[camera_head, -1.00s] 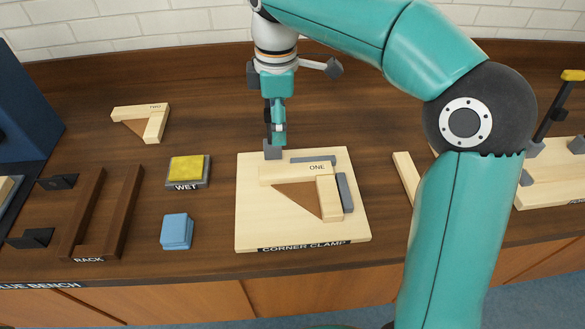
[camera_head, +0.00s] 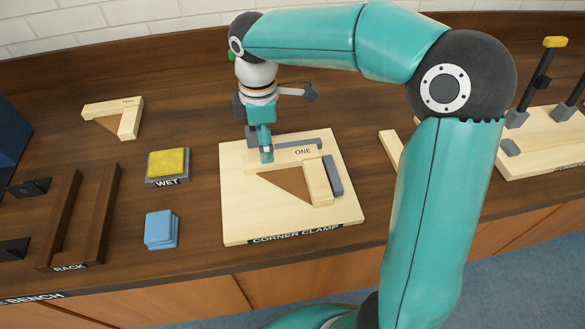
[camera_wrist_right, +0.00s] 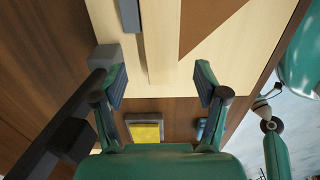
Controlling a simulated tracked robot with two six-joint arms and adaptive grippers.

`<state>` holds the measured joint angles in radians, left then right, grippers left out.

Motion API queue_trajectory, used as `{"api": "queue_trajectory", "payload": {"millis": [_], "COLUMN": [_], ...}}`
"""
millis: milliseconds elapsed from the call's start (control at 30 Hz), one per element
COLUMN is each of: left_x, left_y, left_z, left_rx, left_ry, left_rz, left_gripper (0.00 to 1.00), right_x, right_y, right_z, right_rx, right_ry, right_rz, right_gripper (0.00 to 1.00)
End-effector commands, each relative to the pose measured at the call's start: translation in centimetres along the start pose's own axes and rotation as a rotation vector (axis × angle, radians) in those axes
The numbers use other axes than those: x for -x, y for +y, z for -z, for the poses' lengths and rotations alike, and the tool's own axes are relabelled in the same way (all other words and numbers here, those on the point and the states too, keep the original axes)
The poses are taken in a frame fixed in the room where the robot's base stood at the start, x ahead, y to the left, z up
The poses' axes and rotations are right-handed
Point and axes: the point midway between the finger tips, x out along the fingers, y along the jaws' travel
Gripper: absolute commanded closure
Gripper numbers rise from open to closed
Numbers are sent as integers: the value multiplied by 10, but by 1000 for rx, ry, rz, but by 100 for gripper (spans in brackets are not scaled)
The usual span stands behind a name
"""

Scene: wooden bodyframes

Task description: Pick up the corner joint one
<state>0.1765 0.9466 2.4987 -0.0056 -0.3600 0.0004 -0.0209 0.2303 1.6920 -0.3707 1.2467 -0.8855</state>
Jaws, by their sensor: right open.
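The corner joint one (camera_head: 318,180) is an L of pale wood with a brown triangular brace, marked ONE. It lies on the pale corner clamp board (camera_head: 242,222) against grey fences. My right gripper (camera_head: 266,155) is at the left end of the joint's back bar. In the right wrist view my right gripper (camera_wrist_right: 162,78) is open, its fingers apart on either side of the bar's end. The joint (camera_wrist_right: 167,38) extends ahead between them, with nothing clamped. Whether a finger touches the wood cannot be told.
A grey fence (camera_head: 332,176) stands right of the joint. Joint two (camera_head: 128,118), a yellow sponge on the WET tray (camera_head: 168,163), blue cloth (camera_head: 161,229) and dark rack (camera_head: 103,215) lie left. A clamp with a yellow handle (camera_head: 554,42) stands right.

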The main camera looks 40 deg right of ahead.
Motion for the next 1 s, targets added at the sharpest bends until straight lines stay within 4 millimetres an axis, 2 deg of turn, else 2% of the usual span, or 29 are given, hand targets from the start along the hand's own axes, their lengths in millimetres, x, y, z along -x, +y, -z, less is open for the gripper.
{"api": "queue_trajectory", "payload": {"millis": [233, 400, 1000], "left_x": [3, 2, 1], "left_y": [1, 1, 0], "left_z": [0, 0, 0], "left_rx": [0, 0, 0], "left_ry": [0, 0, 0], "left_rz": [0, 0, 0], "left_gripper": [100, 100, 100], "right_x": [-31, -48, -52], "right_y": [-2, -1, -1], "right_z": [-12, -10, -10], "right_rx": [-1, -1, -1], "right_ry": [-3, -1, -1], "right_rz": [5, 3, 1], "right_gripper": [27, 27, 27]}}
